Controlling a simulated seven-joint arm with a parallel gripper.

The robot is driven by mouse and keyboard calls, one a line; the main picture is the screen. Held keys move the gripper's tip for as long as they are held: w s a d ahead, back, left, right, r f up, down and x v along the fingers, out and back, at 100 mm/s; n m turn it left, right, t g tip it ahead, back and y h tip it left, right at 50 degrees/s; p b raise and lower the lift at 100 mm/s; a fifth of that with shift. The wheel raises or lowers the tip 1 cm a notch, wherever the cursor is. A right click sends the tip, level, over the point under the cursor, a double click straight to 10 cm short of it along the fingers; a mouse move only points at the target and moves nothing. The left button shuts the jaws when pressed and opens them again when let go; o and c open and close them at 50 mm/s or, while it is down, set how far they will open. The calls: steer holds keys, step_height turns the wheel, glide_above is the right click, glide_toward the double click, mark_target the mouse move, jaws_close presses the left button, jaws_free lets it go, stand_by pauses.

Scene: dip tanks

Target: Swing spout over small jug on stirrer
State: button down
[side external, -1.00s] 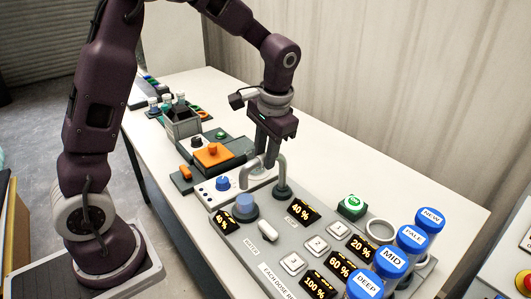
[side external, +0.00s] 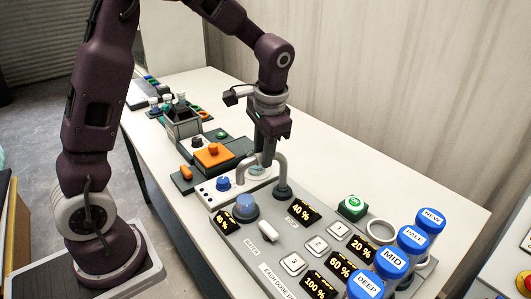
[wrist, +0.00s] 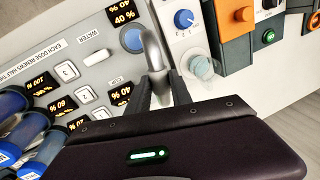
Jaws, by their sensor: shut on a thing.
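The spout is a grey bent pipe (side external: 281,170) rising from a dark collar on the control panel. It also shows in the wrist view (wrist: 153,48). My gripper (side external: 265,163) is shut on the spout's upper part; its dark fingers (wrist: 161,92) straddle the pipe in the wrist view. The stirrer (wrist: 172,7) is a pale unit with a blue knob (side external: 223,184) beside the panel. The small jug (wrist: 202,67) is clear and stands on the stirrer. In the wrist view the spout's free end points up and left, apart from the jug.
The grey panel (side external: 238,235) carries a large blue button (side external: 246,206), lit percentage displays and numbered keys. Blue-capped jars (side external: 393,260) stand at its right end. An orange-topped unit (side external: 212,155) lies beyond the stirrer. The white table is clear along the wall side.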

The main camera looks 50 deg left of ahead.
steer(key=w+a+m+t+h, duration=0.2)
steer(key=w+a+m, duration=0.3)
steer(key=m, duration=1.1)
steer(key=shift+w+a, duration=0.2)
steer(key=shift+w, duration=0.15)
steer(key=shift+r, duration=0.1)
steer(key=c, duration=1.1)
jaws_free()
steer(key=shift+c, duration=0.2)
